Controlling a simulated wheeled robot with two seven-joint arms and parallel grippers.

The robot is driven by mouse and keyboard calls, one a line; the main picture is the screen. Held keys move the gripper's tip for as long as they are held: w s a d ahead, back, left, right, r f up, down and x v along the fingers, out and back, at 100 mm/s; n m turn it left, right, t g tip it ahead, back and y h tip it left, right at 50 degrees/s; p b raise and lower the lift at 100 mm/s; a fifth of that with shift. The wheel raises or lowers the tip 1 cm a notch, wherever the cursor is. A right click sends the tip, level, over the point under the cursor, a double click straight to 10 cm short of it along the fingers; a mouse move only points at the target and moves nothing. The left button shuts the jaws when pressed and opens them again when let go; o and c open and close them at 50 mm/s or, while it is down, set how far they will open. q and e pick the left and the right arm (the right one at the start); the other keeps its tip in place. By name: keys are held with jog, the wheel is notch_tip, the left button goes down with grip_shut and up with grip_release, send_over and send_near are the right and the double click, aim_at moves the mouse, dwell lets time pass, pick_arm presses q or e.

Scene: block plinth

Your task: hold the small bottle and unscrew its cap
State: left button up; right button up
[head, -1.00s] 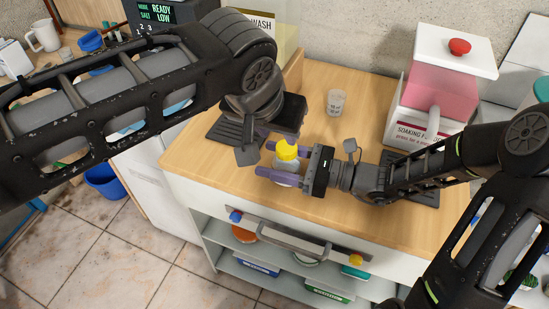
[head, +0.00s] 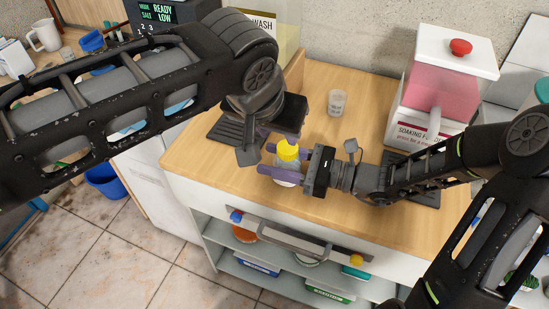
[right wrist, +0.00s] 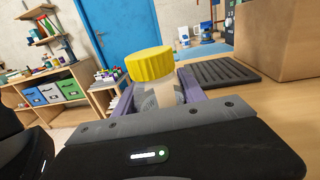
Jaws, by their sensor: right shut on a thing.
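The small bottle (head: 287,162) has a pale body and a ribbed yellow cap (head: 288,148). It stands upright at the counter's front part, with the cap on it. In the right wrist view the cap (right wrist: 150,64) rises above the fingers, and the pale labelled body (right wrist: 158,95) shows below it. My right gripper (head: 280,162) comes from the right, its purple fingers shut on the bottle's body, below the cap. My left gripper (head: 262,135) is just behind and left of the cap, apart from it. Its fingers are mostly hidden, so its opening cannot be told.
The wooden counter (head: 225,178) has free room at its front left. A small clear cup (head: 337,102) stands behind the bottle. A pink dispenser (head: 443,90) with a red button is at the back right. A dark ribbed mat (head: 232,133) lies beneath my left gripper.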

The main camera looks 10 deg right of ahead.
jog(key=shift+c, duration=1.3)
jog(key=o, duration=1.5)
jog(key=shift+o, duration=0.2)
jog(key=v, duration=1.2)
jog(key=shift+s+a, duration=0.1)
